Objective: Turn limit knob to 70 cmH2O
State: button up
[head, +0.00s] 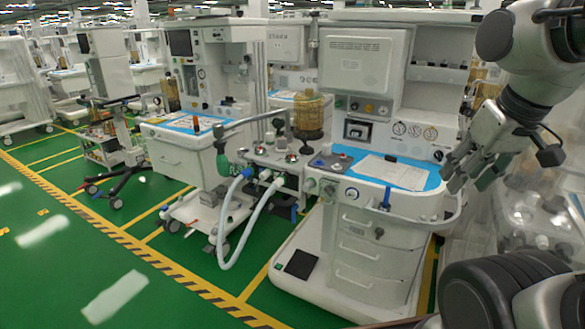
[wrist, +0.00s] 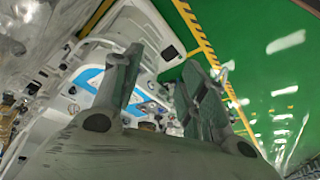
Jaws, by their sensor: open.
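The nearest anaesthesia cart (head: 375,262) is white, with drawers and a blue worktop. Its breathing block (head: 262,158) stands at its left side and carries several small knobs, ports and white hoses. A dark-topped knob (head: 291,157) sits on this block, but I cannot read any scale and cannot tell which knob is the limit knob. My gripper (head: 462,172) is open and empty, right of the worktop and apart from the block. In the wrist view, the two fingers of my gripper (wrist: 163,65) are spread, with the cart behind them.
A paper sheet (head: 395,172) lies on the blue worktop. An amber canister (head: 308,115) stands above the block. White hoses (head: 243,232) loop down at its left. Another cart (head: 185,160) stands further left. Green floor (head: 60,260) is clear at the front left.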

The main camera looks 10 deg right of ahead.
aim_at(282, 141)
jog(key=i+j, duration=0.2)
jog(key=i, duration=0.15)
jog(key=i+j, duration=0.2)
jog(key=i, duration=0.2)
jog(key=i+j, duration=0.15)
jog(key=i, duration=0.2)
